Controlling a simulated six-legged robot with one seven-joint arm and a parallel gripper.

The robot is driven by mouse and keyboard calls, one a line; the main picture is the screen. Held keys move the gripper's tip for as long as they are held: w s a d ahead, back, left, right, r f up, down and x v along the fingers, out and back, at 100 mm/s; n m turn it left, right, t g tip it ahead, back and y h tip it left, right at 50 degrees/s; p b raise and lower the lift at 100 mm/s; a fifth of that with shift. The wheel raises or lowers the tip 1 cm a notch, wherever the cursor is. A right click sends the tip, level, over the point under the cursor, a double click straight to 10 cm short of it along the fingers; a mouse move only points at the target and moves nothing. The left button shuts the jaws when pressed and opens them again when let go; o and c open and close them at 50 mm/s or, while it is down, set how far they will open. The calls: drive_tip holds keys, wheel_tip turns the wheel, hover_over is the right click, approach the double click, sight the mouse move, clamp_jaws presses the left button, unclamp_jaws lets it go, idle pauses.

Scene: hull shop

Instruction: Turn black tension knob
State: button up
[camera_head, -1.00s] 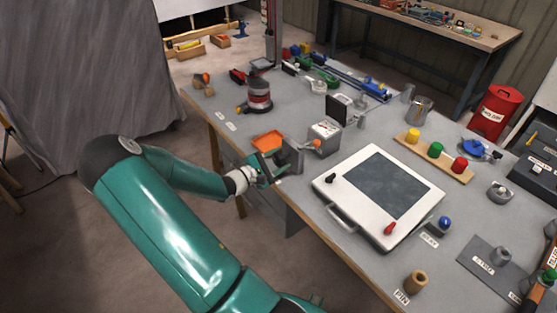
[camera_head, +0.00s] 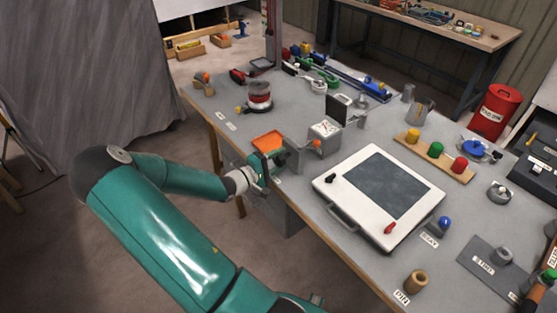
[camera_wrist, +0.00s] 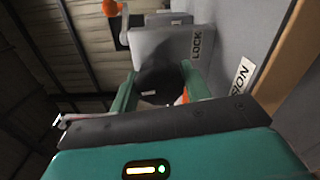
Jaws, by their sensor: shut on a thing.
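The black tension knob (camera_wrist: 160,82) is dark and round in the wrist view, in front of a grey block (camera_wrist: 162,44). My gripper (camera_wrist: 158,75) has one green finger on each side of the knob and is shut on it. In the head view my gripper (camera_head: 262,166) is at the bench's left front edge, beside the grey block (camera_head: 293,157). The knob is hard to make out there, mostly hidden by the gripper. Any mark showing the knob's angle is not clear.
A label ending in "SION" (camera_wrist: 241,76) and a LOCK label (camera_wrist: 196,43) are near the knob. An orange tray (camera_head: 268,139) lies just behind the gripper. A white-framed board (camera_head: 335,204) lies to the right.

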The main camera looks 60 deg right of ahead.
idle(0.3)
drive_tip(key=o, duration=1)
drive_tip(key=shift+w+a, duration=0.1)
drive_tip(key=shift+a, duration=0.05)
drive_tip(key=v, duration=1.3)
drive_tip(key=shift+a, duration=0.3)
drive_tip(key=shift+w, duration=0.1)
